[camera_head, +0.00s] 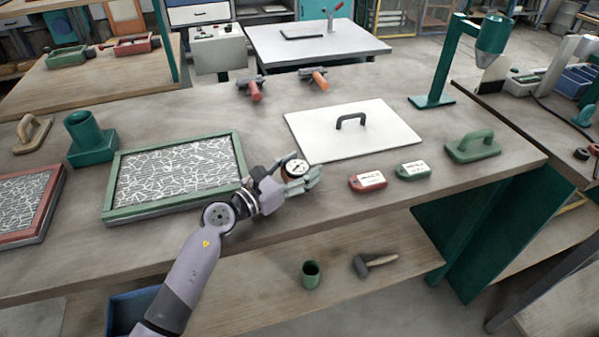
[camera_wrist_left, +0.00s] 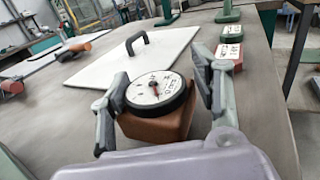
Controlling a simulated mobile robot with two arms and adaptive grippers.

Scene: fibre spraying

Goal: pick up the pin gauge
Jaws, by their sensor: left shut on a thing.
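The pin gauge (camera_wrist_left: 157,92) has a round white dial with a black rim, on a brown block-like body (camera_wrist_left: 158,123). In the head view the gauge (camera_head: 296,167) shows at the end of my left arm, in front of the white board. My left gripper (camera_wrist_left: 160,95) is shut on the gauge, with one finger on each side of it. In the head view the left gripper (camera_head: 302,180) partly hides the gauge's body. I cannot tell whether the gauge touches the table. My right gripper is in neither view.
A green-framed fibre panel (camera_head: 228,137) lies left of the gripper. A white board with a black handle (camera_head: 395,140) lies behind it. A red tag (camera_head: 368,181) and a green tag (camera_head: 413,171) lie to the right. A green-handled float (camera_head: 473,147) lies farther right.

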